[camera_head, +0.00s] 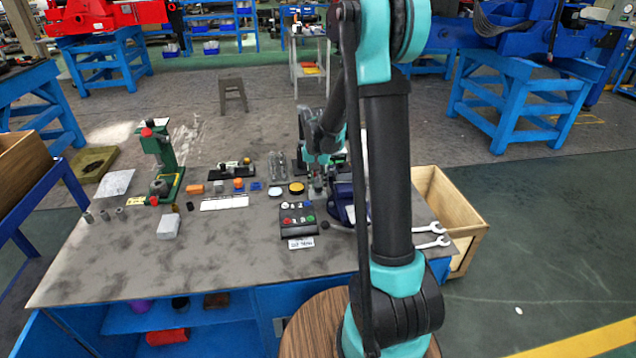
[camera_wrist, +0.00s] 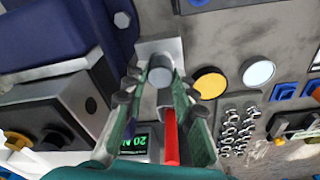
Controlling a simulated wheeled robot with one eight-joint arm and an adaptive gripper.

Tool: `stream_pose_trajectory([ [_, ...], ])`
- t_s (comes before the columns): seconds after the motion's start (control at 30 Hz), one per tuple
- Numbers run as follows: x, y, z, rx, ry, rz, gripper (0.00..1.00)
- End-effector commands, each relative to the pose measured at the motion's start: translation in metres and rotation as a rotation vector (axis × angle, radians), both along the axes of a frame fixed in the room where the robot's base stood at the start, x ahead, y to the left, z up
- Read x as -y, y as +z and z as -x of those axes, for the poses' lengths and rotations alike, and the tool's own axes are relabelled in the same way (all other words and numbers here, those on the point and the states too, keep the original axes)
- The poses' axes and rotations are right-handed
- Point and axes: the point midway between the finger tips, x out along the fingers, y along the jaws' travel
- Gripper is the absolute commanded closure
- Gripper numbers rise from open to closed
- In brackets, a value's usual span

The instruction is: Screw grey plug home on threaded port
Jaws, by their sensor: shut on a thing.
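My gripper (camera_wrist: 161,82) shows in the wrist view with its green fingers closed around a grey round piece, the grey plug (camera_wrist: 159,71). The plug is in front of a pale metal block (camera_wrist: 172,48), which seems to carry the threaded port. The threads are hidden, so I cannot tell how deep the plug sits. In the head view my gripper (camera_head: 317,178) points down over the back right part of the workbench (camera_head: 240,255). The plug is too small to make out there.
A yellow disc (camera_wrist: 210,83) and a white disc (camera_wrist: 258,72) lie beside the block. A dark blue vise (camera_head: 343,203) stands close right of my gripper. A button box (camera_head: 298,218) lies in front.

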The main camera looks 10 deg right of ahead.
Motion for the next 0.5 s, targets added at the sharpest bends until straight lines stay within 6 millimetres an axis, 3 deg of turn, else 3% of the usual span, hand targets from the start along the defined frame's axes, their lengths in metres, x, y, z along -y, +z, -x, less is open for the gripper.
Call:
stream_pose_trajectory([
  [0.33, 0.0003, 0.0000, -0.0003, 0.000, -0.024, 0.000, 1.00],
  [0.5, -0.0002, -0.0002, -0.0003, -0.001, -0.188, 0.000, 1.00],
])
